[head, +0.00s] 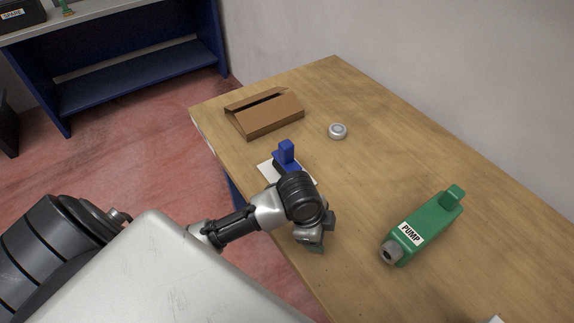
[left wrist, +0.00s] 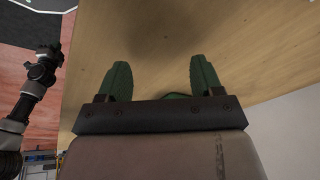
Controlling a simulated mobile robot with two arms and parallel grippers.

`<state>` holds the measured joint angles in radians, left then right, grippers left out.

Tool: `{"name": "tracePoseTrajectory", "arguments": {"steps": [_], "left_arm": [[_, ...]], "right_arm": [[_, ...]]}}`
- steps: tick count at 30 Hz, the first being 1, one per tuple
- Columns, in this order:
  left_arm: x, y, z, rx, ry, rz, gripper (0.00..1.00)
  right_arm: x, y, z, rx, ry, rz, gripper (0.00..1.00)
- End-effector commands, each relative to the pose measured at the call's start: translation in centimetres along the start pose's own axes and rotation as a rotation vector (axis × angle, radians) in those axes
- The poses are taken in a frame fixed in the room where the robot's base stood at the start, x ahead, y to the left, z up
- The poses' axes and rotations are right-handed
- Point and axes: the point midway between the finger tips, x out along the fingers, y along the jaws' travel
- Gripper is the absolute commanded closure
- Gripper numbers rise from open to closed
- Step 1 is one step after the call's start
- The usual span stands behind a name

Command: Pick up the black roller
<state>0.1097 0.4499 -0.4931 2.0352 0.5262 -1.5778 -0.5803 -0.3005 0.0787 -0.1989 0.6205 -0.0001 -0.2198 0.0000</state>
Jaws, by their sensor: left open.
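I see no thing that is clearly a black roller. A small blue block-shaped thing (head: 286,153) with a dark lower part stands on a white sheet (head: 266,172) near the table's left edge; my left arm partly hides it. My left gripper (head: 314,247) is over the table near its left edge, on the near side of the sheet. In the left wrist view its two green fingers (left wrist: 157,80) stand wide apart, with bare wood beyond them. Another arm of mine (left wrist: 42,70) shows at the left of that view; its jaws are too small to read.
On the wooden table (head: 350,215) are a cardboard box (head: 268,116), a round grey disc (head: 338,131) and a green pump bottle (head: 420,230) to the right of my left gripper. A wall bounds the table's right side. A blue shelf unit (head: 130,82) stands at the back left.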

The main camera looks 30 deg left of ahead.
Motion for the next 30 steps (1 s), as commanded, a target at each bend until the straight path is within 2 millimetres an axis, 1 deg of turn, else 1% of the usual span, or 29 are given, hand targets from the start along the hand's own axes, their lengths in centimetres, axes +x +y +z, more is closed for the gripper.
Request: {"name": "tracePoseTrajectory", "arguments": {"steps": [1, 5, 6, 8, 9, 11, 12, 15, 18, 19, 21, 23, 26, 30], "left_arm": [[-0.5, -2.0, 0.0, 0.092, -0.026, 0.002, 0.34], [-2.1, -6.1, 0.7, 0.314, -0.09, 0.048, 0.34], [-2.8, -7.5, 1.1, 0.372, -0.111, 0.062, 0.34], [-4.0, -9.5, 1.8, 0.452, -0.142, 0.086, 0.34], [-5.0, -10.9, 2.4, 0.497, -0.163, 0.101, 0.34], [-6.7, -13.0, 3.4, 0.556, -0.189, 0.124, 0.34], [-7.9, -14.2, 4.0, 0.59, -0.203, 0.14, 0.34], [-10.9, -16.9, 5.7, 0.65, -0.226, 0.173, 0.34], [-13.3, -18.8, 7.0, 0.687, -0.231, 0.198, 0.34], [-13.9, -19.1, 7.3, 0.696, -0.232, 0.203, 0.34], [-14.9, -19.8, 7.8, 0.708, -0.23, 0.212, 0.34], [-15.3, -20.0, 8.1, 0.715, -0.228, 0.217, 0.34], [-14.8, -20.0, 8.4, 0.719, -0.226, 0.223, 0.34], [-12.6, -19.7, 9.0, 0.719, -0.226, 0.224, 0.34]], "right_arm": [[0.0, 0.0, 0.0, 0.0, 0.0, 0.0, 1.0], [0.0, 0.0, 0.0, 0.001, 0.0, 0.0, 1.0], [0.0, 0.0, 0.0, 0.001, 0.0, 0.0, 1.0], [0.0, 0.0, -0.1, 0.001, 0.001, 0.0, 1.0], [0.0, 0.0, -0.1, 0.0, 0.001, 0.0, 1.0], [0.0, 0.0, -0.1, 0.0, 0.001, 0.0, 1.0], [0.0, 0.0, -0.1, 0.0, 0.001, 0.0, 1.0], [0.1, 0.0, -0.1, 0.0, 0.001, 0.0, 1.0], [0.1, 0.0, -0.1, 0.0, 0.0, 0.0, 1.0], [0.1, 0.0, -0.1, 0.0, 0.0, 0.0, 1.0], [0.1, 0.0, -0.1, 0.0, 0.0, 0.0, 1.0], [0.0, 0.0, -0.1, 0.0, 0.0, 0.0, 1.0], [-0.2, 0.0, -0.1, -0.001, 0.0, 0.0, 1.0], [-0.6, 0.0, -0.1, -0.001, 0.0, 0.0, 1.0]]}}
